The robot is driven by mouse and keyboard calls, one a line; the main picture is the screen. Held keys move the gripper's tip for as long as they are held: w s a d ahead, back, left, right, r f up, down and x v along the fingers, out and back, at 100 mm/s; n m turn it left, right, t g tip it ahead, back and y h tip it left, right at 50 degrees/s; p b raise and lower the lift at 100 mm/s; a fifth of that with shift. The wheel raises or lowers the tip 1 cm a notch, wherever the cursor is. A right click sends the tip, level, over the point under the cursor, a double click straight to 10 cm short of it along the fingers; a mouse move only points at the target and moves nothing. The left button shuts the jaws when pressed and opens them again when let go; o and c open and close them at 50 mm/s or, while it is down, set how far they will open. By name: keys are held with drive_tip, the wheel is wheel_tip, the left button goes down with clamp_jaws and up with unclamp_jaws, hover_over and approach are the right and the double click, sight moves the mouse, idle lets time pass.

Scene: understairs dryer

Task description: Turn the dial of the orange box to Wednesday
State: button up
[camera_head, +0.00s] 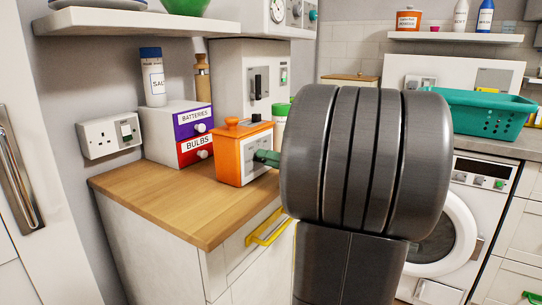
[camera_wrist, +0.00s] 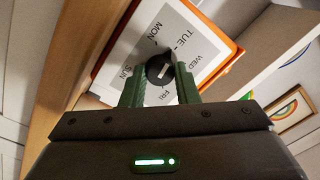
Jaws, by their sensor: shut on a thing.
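The orange box (camera_head: 230,160) stands on the wooden counter, with a pale plate on its front. In the wrist view its day plate (camera_wrist: 196,32) shows MON, TUE, WED, FRI and SUN around a black dial (camera_wrist: 159,70). The dial has a short pale line on it; I cannot tell which day it marks. My gripper (camera_wrist: 158,72) has its green fingers on either side of the dial, shut on it. In the head view the green fingers (camera_head: 267,158) reach the box front from the right. My dark arm hides what lies behind it.
A drawer unit labelled BATTERIES (camera_head: 191,122) and BULBS stands left of the box, with a salt bottle (camera_head: 154,80) on top. The wooden counter (camera_head: 165,202) is bare in front. A teal basket (camera_head: 480,113) and washing machine (camera_head: 483,172) are at right.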

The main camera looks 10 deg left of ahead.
drive_tip(key=m+p, duration=0.4)
drive_tip(key=m, duration=0.2)
drive_tip(key=shift+r+m, duration=0.15)
drive_tip(key=shift+m, duration=0.25)
drive_tip(key=shift+m+t+p, duration=0.3)
drive_tip(key=shift+m+p, duration=1.1)
drive_tip(key=shift+m, duration=0.6)
drive_tip(key=shift+f, duration=0.2)
drive_tip(key=o, duration=1)
drive_tip(key=p+v, duration=0.1)
drive_tip(key=v, duration=1.2)
drive_tip(key=shift+s+d, duration=0.25)
drive_tip(key=shift+d, duration=0.1)
